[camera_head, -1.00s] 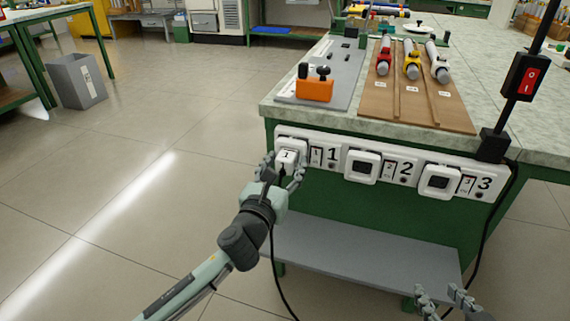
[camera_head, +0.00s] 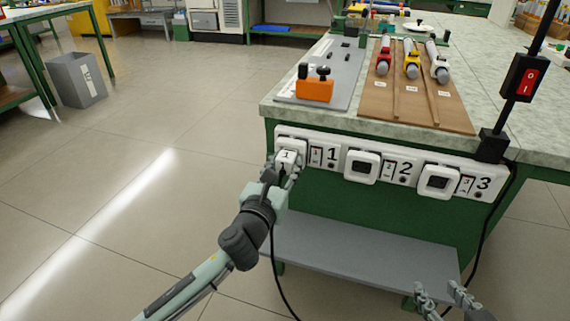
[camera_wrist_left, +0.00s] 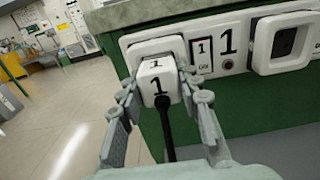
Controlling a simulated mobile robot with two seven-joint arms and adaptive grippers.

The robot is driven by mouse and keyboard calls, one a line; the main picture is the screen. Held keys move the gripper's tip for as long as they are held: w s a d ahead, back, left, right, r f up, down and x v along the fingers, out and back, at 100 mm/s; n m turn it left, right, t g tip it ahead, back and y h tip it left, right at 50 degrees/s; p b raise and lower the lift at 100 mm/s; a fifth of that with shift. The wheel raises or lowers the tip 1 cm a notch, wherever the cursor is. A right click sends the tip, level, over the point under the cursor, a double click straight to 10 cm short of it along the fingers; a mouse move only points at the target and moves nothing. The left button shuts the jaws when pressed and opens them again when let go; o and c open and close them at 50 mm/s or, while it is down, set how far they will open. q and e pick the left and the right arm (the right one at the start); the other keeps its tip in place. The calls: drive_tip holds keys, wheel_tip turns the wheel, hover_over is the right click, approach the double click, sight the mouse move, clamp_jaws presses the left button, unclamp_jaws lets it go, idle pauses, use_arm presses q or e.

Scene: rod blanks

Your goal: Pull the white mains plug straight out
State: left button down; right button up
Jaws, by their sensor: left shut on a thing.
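The white mains plug (camera_head: 287,157), marked 1, sits in the leftmost socket of the white socket strip (camera_head: 331,168) on the bench's front. In the left wrist view the plug (camera_wrist_left: 158,80) shows its black cable hanging down. My left gripper (camera_head: 282,168) is shut on the plug, with one finger on each side of it, as the left wrist view also shows (camera_wrist_left: 158,95). My right gripper (camera_head: 447,297) is at the bottom right with its fingers apart and nothing between them.
Sockets 2 (camera_head: 361,167) and 3 (camera_head: 438,182) are empty. The bench top (camera_head: 290,112) holds an orange block (camera_head: 315,90) and three rods on a brown board. A grey shelf (camera_head: 360,258) lies below.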

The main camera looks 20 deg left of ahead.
use_arm(q)
drive_tip(key=shift+s, duration=0.4)
drive_tip(key=shift+s, duration=0.3)
drive_tip(key=shift+s+p, duration=0.3)
drive_tip(key=shift+s, duration=1.55)
drive_tip(key=shift+s+a, duration=0.1)
drive_tip(key=shift+s, duration=0.8)
drive_tip(key=shift+s+a, duration=0.1)
drive_tip(key=shift+s, duration=1.95)
